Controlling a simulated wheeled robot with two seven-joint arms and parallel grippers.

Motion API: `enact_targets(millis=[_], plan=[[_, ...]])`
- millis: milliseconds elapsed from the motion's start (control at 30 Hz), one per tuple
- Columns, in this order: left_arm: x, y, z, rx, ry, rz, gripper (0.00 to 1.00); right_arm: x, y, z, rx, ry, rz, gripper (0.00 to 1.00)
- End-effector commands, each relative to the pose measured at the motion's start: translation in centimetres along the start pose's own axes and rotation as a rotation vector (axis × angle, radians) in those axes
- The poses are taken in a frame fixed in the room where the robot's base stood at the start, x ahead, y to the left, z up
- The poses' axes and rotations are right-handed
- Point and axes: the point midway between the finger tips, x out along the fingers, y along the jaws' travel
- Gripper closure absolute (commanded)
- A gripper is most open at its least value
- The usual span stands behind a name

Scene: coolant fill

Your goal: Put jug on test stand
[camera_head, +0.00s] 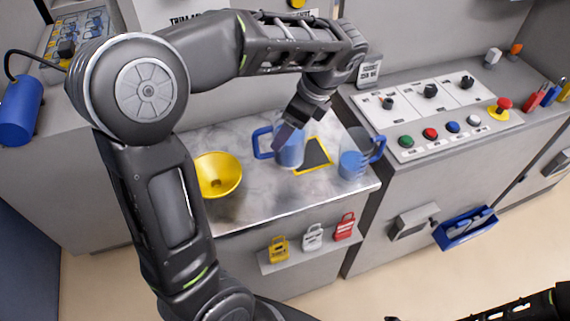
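One jug (291,153), clear with blue liquid and a blue handle on its left, is on the metal worktop (250,205), beside a black square with a yellow border (318,152). My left gripper (284,139) reaches down from above, its fingers overlapping this jug's rim and near wall. Whether they are closed on it I cannot tell. A second jug (352,165), with blue liquid and a blue handle on its right, stands at the worktop's right edge. Nothing is clearly labelled as the test stand. Part of my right arm shows at the bottom right; its gripper is out of view.
A yellow funnel (218,176) is at the worktop's left. A control panel (430,115) with coloured buttons and knobs is on the right counter. A blue bin (465,229) is lower right.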

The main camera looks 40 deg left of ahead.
Motion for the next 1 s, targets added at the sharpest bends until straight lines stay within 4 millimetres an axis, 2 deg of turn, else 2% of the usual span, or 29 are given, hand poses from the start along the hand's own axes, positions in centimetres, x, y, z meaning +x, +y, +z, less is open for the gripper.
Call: enact_targets(millis=[33, 233, 600, 900, 1000], plan=[[1.2, 0.1, -0.4, 0.001, -0.002, 0.003, 0.98, 0.5, 0.2, -0.1, 0.000, 0.001, -0.001, 1.00], [3.6, 0.0, -1.5, 0.000, -0.001, 0.002, 0.98, -0.2, -0.1, 0.0, 0.000, 0.000, 0.000, 1.00], [4.1, 0.0, -1.7, -0.001, -0.001, 0.000, 0.98, -0.2, 0.0, 0.0, 0.001, -0.001, 0.001, 1.00], [7.2, 0.0, -3.0, 0.000, -0.001, 0.001, 0.98, -0.5, -0.1, 0.1, 0.001, -0.002, 0.002, 1.00], [7.5, 0.0, -3.1, -0.001, 0.000, -0.001, 0.98, -0.5, -0.1, 0.1, 0.002, -0.002, 0.002, 1.00]])
